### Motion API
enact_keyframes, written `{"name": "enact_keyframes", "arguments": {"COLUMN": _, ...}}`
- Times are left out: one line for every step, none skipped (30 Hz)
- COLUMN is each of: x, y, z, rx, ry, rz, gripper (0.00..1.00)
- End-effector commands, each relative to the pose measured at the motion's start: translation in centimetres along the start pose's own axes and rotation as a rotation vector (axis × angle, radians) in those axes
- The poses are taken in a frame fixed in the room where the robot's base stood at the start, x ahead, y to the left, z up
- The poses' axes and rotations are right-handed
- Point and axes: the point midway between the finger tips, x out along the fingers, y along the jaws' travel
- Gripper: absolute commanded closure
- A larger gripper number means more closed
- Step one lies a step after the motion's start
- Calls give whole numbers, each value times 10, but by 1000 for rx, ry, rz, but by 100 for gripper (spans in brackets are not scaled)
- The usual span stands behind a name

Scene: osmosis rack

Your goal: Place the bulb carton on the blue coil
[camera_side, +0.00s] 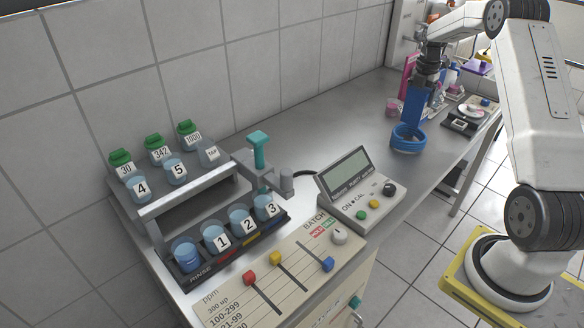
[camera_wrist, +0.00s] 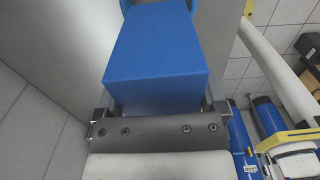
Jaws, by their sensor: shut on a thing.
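The bulb carton is a tall blue box (camera_side: 413,104), held upright at the far end of the bench. My gripper (camera_side: 424,84) is above it in the side view, shut on its upper part. In the wrist view the carton (camera_wrist: 155,65) fills the upper middle between the fingers of my gripper (camera_wrist: 160,98). The blue coil (camera_side: 407,146) lies on the bench directly below the carton. The carton's lower end overlaps the coil's back rim in the side view; I cannot tell whether they touch. A small blue piece of the coil (camera_wrist: 126,4) shows at the wrist view's top edge.
A pink cup (camera_side: 392,108), bottles and a dark scale (camera_side: 460,124) stand near the coil. A meter (camera_side: 362,190), a slider panel (camera_side: 285,280) and a rack of numbered cups (camera_side: 190,185) occupy the near bench. The bench between meter and coil is clear.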

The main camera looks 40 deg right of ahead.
Motion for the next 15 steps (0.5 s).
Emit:
{"name": "enact_keyframes", "arguments": {"x": 0, "y": 0, "z": 0, "rx": 0, "ry": 0, "rz": 0, "gripper": 69}}
{"name": "enact_keyframes", "arguments": {"x": 1, "y": 0, "z": 0, "rx": 0, "ry": 0, "rz": 0, "gripper": 69}}
{"name": "enact_keyframes", "arguments": {"x": 2, "y": 1, "z": 1, "rx": 0, "ry": 0, "rz": 0, "gripper": 69}}
{"name": "enact_keyframes", "arguments": {"x": 3, "y": 2, "z": 1, "rx": 0, "ry": 0, "rz": 0, "gripper": 69}}
{"name": "enact_keyframes", "arguments": {"x": 4, "y": 2, "z": 2, "rx": 0, "ry": 1, "rz": -1, "gripper": 69}}
{"name": "enact_keyframes", "arguments": {"x": 6, "y": 4, "z": 3, "rx": 0, "ry": 1, "rz": -1, "gripper": 69}}
{"name": "enact_keyframes", "arguments": {"x": 8, "y": 5, "z": 4, "rx": 0, "ry": 1, "rz": -1, "gripper": 69}}
{"name": "enact_keyframes", "arguments": {"x": 13, "y": 4, "z": 3, "rx": 0, "ry": 2, "rz": -2, "gripper": 69}}
{"name": "enact_keyframes", "arguments": {"x": 18, "y": 4, "z": 3, "rx": 0, "ry": 3, "rz": -3, "gripper": 69}}
{"name": "enact_keyframes", "arguments": {"x": 22, "y": 4, "z": 3, "rx": 0, "ry": 3, "rz": -3, "gripper": 69}}
{"name": "enact_keyframes", "arguments": {"x": 25, "y": 4, "z": 3, "rx": 0, "ry": 2, "rz": -2, "gripper": 69}}
{"name": "enact_keyframes", "arguments": {"x": 29, "y": 4, "z": 3, "rx": 0, "ry": 1, "rz": -1, "gripper": 69}}
{"name": "enact_keyframes", "arguments": {"x": 31, "y": 4, "z": 3, "rx": 0, "ry": 1, "rz": -1, "gripper": 69}}
{"name": "enact_keyframes", "arguments": {"x": 34, "y": 4, "z": 3, "rx": 0, "ry": 1, "rz": -1, "gripper": 69}}
{"name": "enact_keyframes", "arguments": {"x": 36, "y": 4, "z": 3, "rx": 0, "ry": 1, "rz": -1, "gripper": 69}}
